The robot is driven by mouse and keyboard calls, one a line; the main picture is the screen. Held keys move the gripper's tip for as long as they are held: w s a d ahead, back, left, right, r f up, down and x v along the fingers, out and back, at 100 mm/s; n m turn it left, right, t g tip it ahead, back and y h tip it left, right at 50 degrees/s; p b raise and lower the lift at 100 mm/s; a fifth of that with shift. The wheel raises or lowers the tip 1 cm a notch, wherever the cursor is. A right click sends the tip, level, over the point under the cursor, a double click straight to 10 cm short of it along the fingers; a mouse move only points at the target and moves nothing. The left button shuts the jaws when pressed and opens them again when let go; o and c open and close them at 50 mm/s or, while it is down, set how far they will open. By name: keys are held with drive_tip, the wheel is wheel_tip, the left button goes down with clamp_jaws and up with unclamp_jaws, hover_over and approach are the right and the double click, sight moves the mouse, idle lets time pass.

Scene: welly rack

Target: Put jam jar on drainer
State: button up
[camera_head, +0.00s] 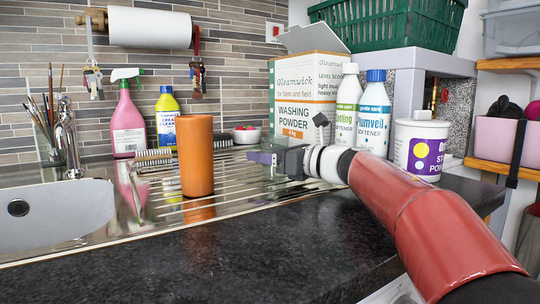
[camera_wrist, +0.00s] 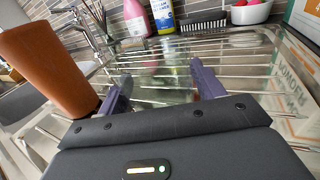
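My gripper (camera_head: 262,157) reaches in from the right, low over the ribbed steel drainer (camera_head: 290,185). Its two purple fingers stand apart in the wrist view (camera_wrist: 160,85). A clear, faintly greenish patch shows between them. I cannot tell whether this is a clear glass jam jar or only the drainer's shiny surface. No jam jar can be made out for certain in either view. The drainer also shows in the wrist view (camera_wrist: 240,62), under and beyond the fingers.
An orange-brown cylinder (camera_head: 196,157) stands on the drainer left of my gripper. A brush (camera_head: 155,157) and spray bottle (camera_head: 128,122) are behind. A washing powder box (camera_head: 300,95), softener bottles (camera_head: 372,112) and a white tub (camera_head: 419,148) crowd the back right. The sink (camera_head: 50,220) is left.

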drive_tip(key=shift+o, duration=0.9)
drive_tip(key=b+v, duration=0.1)
drive_tip(key=v, duration=1.1)
drive_tip(key=shift+b, duration=0.35)
drive_tip(key=shift+d, duration=0.1)
